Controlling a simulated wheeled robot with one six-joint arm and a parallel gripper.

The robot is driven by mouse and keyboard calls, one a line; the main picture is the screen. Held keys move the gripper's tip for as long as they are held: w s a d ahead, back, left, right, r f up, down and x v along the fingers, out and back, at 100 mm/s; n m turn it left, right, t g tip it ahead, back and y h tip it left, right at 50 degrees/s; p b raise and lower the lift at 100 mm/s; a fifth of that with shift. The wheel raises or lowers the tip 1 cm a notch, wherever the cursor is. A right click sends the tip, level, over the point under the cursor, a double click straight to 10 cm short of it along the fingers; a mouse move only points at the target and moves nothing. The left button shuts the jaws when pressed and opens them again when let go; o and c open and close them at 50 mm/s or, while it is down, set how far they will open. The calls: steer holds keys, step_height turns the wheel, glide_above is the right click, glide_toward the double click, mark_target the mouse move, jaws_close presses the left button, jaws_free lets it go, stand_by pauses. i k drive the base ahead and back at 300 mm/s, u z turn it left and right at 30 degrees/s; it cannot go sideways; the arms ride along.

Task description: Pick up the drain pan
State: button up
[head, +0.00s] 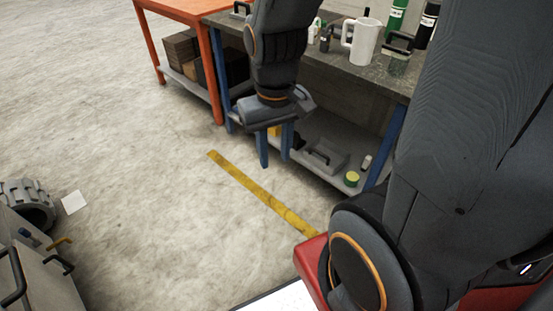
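A shallow grey pan with a black handle (338,158), which looks like the drain pan, sits on the lower shelf of the workbench. My gripper (275,162) points down in front of the bench, to the left of the pan and apart from it. Its two blue fingers are spread with a gap between them, and nothing shows in the gap. Part of the shelf behind my gripper is hidden.
The bench top (378,77) above the shelf holds a white pitcher (362,43) and several bottles. A small green-and-yellow can (352,179) stands near the shelf's front edge. A blue bench leg (386,147) stands right of the pan. The floor at left is mostly clear.

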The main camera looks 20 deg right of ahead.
mark_target(327, 152)
steer(key=u, duration=0.6)
steer(key=i, duration=1.1)
steer(key=z, duration=2.3)
